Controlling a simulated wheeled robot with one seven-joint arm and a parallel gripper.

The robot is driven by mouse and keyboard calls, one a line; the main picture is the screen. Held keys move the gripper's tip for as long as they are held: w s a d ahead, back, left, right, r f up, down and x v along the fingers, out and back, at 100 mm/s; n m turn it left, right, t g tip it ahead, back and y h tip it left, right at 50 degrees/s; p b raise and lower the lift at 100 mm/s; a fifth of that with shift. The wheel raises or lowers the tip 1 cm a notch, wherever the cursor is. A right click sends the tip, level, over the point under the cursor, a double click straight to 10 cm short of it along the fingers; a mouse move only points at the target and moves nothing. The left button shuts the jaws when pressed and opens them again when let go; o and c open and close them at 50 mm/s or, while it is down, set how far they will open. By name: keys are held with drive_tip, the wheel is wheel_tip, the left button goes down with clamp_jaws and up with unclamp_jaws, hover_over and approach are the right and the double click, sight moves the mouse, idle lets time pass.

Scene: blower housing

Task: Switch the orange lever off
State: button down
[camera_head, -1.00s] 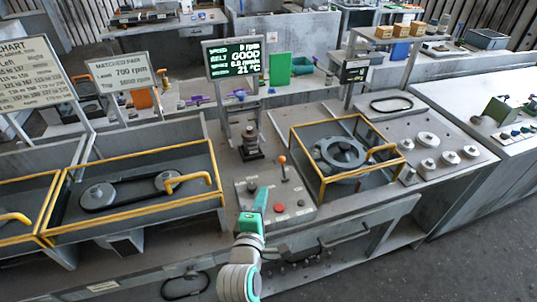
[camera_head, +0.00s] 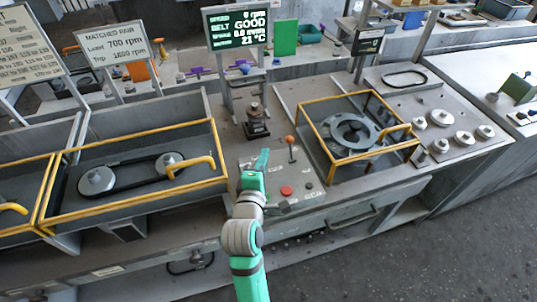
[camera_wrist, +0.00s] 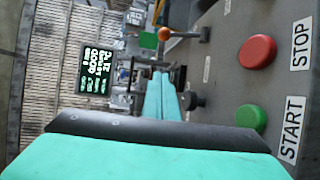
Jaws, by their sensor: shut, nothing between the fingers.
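The orange lever is a thin metal stalk with an orange ball knob (camera_head: 290,140), standing nearly upright from the grey control panel (camera_head: 262,196). In the wrist view its knob (camera_wrist: 164,35) lies just beyond my fingertips, with the stalk running right to its base on the panel. My gripper (camera_head: 264,153) is over the panel, to the left of the lever and a little lower in the head view. Its teal fingers (camera_wrist: 160,76) are shut and empty. A gap shows between fingertips and knob in both views; I see no contact.
On the panel are a red STOP button (camera_wrist: 258,51), a green START button (camera_wrist: 250,117) and a dark knob (camera_wrist: 192,100). Yellow-railed guards stand left (camera_head: 140,130) and right (camera_head: 350,160). A status screen (camera_head: 237,29) reading "BELT GOOD" rises behind.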

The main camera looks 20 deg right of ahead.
sight(291, 149)
drive_tip(key=x, duration=0.8)
drive_tip(key=shift+w+d, duration=0.25)
drive_tip(key=shift+w, duration=0.05)
drive_tip(key=shift+s+d+r, duration=0.1)
drive_tip(key=shift+s+d, duration=0.7)
drive_tip(key=shift+s, duration=0.1)
drive_tip(key=shift+s+d+r, duration=0.15)
drive_tip(key=shift+s+d, duration=0.35)
drive_tip(key=shift+s, duration=0.05)
